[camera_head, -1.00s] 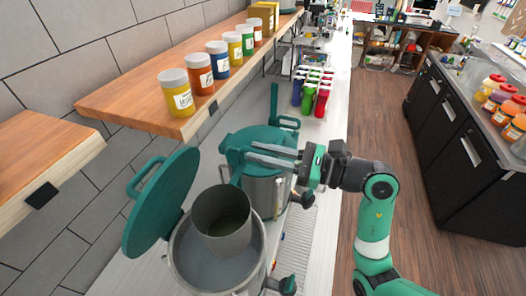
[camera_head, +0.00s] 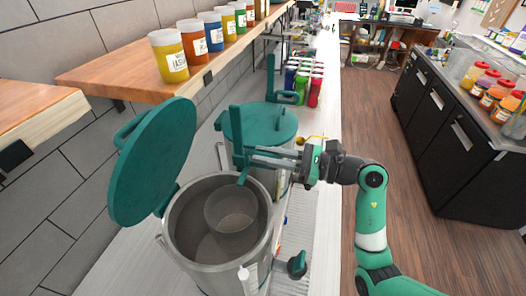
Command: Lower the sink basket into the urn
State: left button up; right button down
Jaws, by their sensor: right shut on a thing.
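The open steel urn (camera_head: 180,228) stands on the counter at lower centre, its green lid (camera_head: 152,160) swung up on the left. The grey cylindrical sink basket (camera_head: 228,222) is inside the urn's mouth, toward its right side. Its green handle (camera_head: 238,128) rises above the rim. My right gripper (camera_head: 246,155) comes in from the right and is shut on this handle, above the urn's far right edge. Whether the basket touches the urn's wall or floor I cannot tell. My left gripper is not in view.
A second urn with its green lid (camera_head: 262,122) down stands just behind. A wooden shelf (camera_head: 130,76) with several labelled jars runs along the left wall. Coloured cups (camera_head: 302,88) stand farther back. The floor on the right is clear.

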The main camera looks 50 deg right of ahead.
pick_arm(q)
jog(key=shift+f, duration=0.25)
pick_arm(e)
jog(key=shift+d+f, duration=0.1)
jog(key=shift+f, duration=0.4)
jog(key=c, duration=0.8)
grip_release()
jog(key=shift+c, duration=0.2)
pick_arm(q)
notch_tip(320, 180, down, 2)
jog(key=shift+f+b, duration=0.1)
jog(key=shift+b, duration=0.95)
pick_arm(e)
jog(key=v, duration=1.1)
jog(key=shift+s, duration=0.3)
jog(key=shift+d, duration=0.1)
